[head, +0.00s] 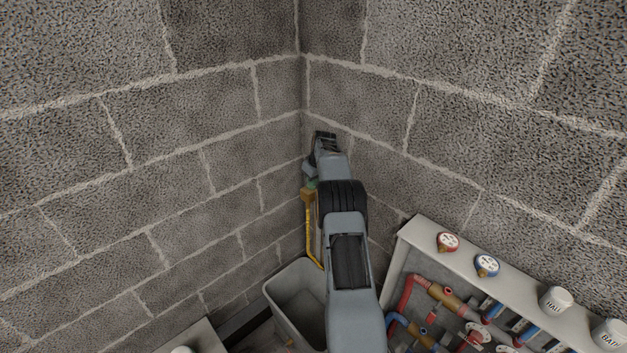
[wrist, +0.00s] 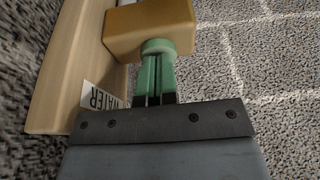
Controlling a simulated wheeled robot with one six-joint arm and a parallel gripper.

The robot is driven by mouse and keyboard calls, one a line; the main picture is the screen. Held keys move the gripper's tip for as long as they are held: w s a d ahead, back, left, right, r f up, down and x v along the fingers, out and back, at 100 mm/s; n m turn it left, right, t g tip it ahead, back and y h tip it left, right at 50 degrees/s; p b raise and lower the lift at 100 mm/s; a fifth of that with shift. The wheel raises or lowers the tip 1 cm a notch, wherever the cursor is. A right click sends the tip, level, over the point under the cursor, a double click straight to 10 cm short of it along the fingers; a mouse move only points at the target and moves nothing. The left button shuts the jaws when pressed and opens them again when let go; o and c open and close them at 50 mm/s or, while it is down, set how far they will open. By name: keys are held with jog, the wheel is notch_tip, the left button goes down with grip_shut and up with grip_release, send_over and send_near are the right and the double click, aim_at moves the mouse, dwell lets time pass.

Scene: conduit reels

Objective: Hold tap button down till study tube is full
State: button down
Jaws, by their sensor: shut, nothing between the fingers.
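The tap is a brass-coloured block (wrist: 150,27) with a round green button (wrist: 158,46) on its near face, in the wrist view. My gripper (wrist: 156,60) is shut and empty, its narrow green-and-dark fingers pointing straight at the button. The fingertips look to be touching the button; I cannot tell how far it is pressed in. In the head view the brass tap (head: 308,194) shows small beside my arm in the corner, and the arm hides part of it. I cannot make out the study tube's water level in either view.
A wooden board (wrist: 62,70) with a partly hidden WATER label (wrist: 101,97) is beside the tap. A yellow pipe (head: 311,235) runs down from it towards a grey bin (head: 283,293). A shelf unit (head: 420,232) with gauges and pipes stands right. Block walls close the corner.

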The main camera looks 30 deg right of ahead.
jog(key=shift+f, duration=0.2)
dwell(0.3)
notch_tip(320, 180, up, 4)
jog(key=p, duration=0.3)
jog(key=shift+a+r+p, duration=0.1)
jog(key=shift+r+p, duration=0.15)
jog(key=shift+p, duration=0.1)
jog(key=b+v, duration=0.2)
jog(key=v, duration=0.8)
